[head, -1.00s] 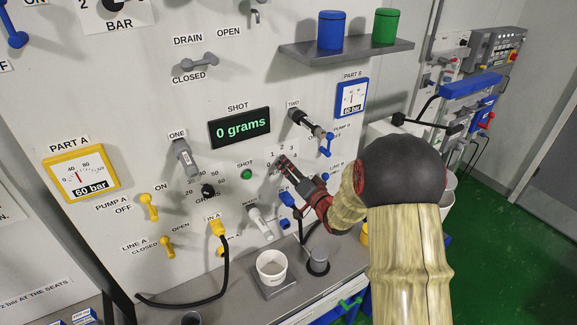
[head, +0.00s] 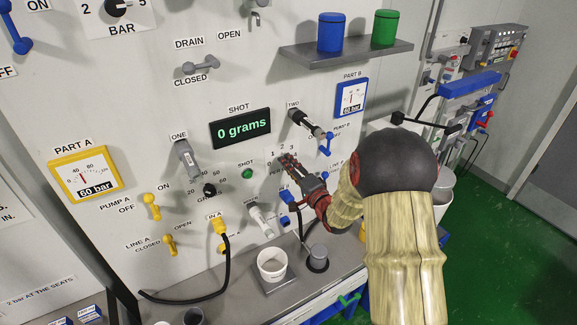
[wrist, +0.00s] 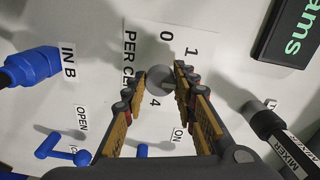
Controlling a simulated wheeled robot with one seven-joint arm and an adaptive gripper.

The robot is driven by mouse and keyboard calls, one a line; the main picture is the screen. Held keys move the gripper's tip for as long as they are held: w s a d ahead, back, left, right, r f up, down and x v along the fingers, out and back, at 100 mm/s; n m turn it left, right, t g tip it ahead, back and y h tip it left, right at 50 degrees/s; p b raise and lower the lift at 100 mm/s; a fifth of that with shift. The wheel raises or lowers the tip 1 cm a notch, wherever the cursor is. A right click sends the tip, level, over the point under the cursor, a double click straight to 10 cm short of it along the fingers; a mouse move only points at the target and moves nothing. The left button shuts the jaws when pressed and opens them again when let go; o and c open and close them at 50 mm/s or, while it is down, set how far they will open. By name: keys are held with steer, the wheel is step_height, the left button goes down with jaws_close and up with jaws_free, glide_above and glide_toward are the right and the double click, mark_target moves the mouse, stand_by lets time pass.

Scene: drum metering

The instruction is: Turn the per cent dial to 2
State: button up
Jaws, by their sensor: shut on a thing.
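The per cent dial is a round grey knob (wrist: 160,80) on a white plate with the numbers 0, 1 and 4 showing around it in the wrist view. In the head view, 1, 2 and 3 show above my gripper (head: 285,160), which covers the knob. In the wrist view my gripper (wrist: 161,76) has one finger on each side of the knob and is shut on it. Where the dial points cannot be made out. The shot display (head: 240,129) reads 0 grams.
A green shot button (head: 247,173) and the grams dial (head: 209,190) lie left of my gripper. The mixer handle (head: 262,221) and a blue IN B plug (wrist: 32,70) are close by. A white cup (head: 272,265) stands on the ledge below.

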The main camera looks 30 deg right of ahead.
stand_by(0.3)
steer(key=o, duration=1.1)
steer(key=shift+o, duration=0.3)
steer(key=s, duration=1.2)
steer(key=shift+d, duration=0.2)
